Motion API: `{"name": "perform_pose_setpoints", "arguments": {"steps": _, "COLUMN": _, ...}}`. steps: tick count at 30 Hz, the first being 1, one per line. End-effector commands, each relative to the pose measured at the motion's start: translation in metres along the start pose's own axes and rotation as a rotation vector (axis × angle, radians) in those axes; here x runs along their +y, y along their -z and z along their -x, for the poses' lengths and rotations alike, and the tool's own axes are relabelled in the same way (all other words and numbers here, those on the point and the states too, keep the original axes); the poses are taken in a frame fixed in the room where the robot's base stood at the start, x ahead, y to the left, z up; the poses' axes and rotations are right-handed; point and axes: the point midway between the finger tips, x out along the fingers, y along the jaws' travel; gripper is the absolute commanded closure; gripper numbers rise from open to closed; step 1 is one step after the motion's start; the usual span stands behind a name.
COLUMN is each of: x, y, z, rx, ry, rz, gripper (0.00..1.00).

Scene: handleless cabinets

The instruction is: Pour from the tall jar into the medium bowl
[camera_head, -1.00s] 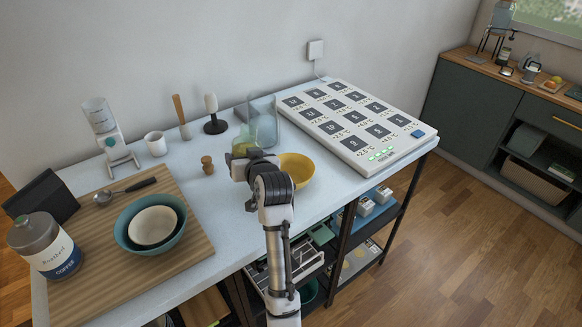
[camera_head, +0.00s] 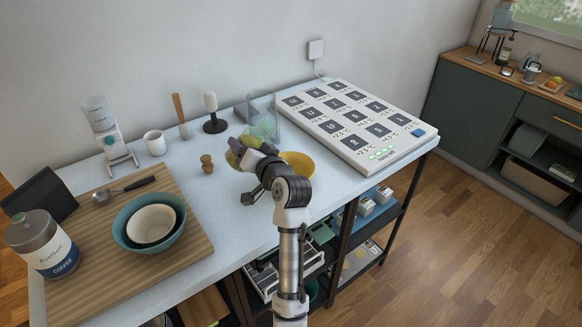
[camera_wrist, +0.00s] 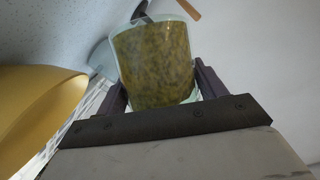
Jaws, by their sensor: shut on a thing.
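The tall jar (camera_wrist: 153,68) is clear glass with mottled yellow-green contents. My gripper (camera_head: 246,157) is shut on it, one dark finger on each side in the wrist view. In the head view the jar (camera_head: 237,150) appears tilted, with its green-yellow part at the lower left and clear glass toward the upper right. My gripper hides part of it. A yellow bowl (camera_head: 301,165), apparently the medium bowl, sits on the counter just right of my gripper, partly hidden by my arm. The bowl (camera_wrist: 35,105) also shows at the left of the wrist view.
A teal bowl (camera_head: 125,238) with a cream bowl (camera_head: 152,223) inside stands on the wooden board (camera_head: 190,240) at left. A coffee canister (camera_head: 43,245) is beside them. A small cork-coloured stopper (camera_head: 207,164) stands left of the jar. A large white panel (camera_head: 370,152) lies at right.

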Motion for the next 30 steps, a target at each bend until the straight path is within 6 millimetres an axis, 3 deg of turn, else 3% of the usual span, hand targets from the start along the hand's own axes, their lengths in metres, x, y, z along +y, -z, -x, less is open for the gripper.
{"name": "perform_pose_setpoints", "arguments": {"steps": 16, "x": -0.004, "y": -0.0108, "z": -0.0053, "rx": 0.071, "ry": 0.104, "rz": -0.242, "gripper": 0.72}}
{"name": "perform_pose_setpoints", "arguments": {"steps": 30, "x": -0.0049, "y": -0.0107, "z": -0.0056, "rx": 0.087, "ry": 0.124, "rz": -0.291, "gripper": 0.72}}
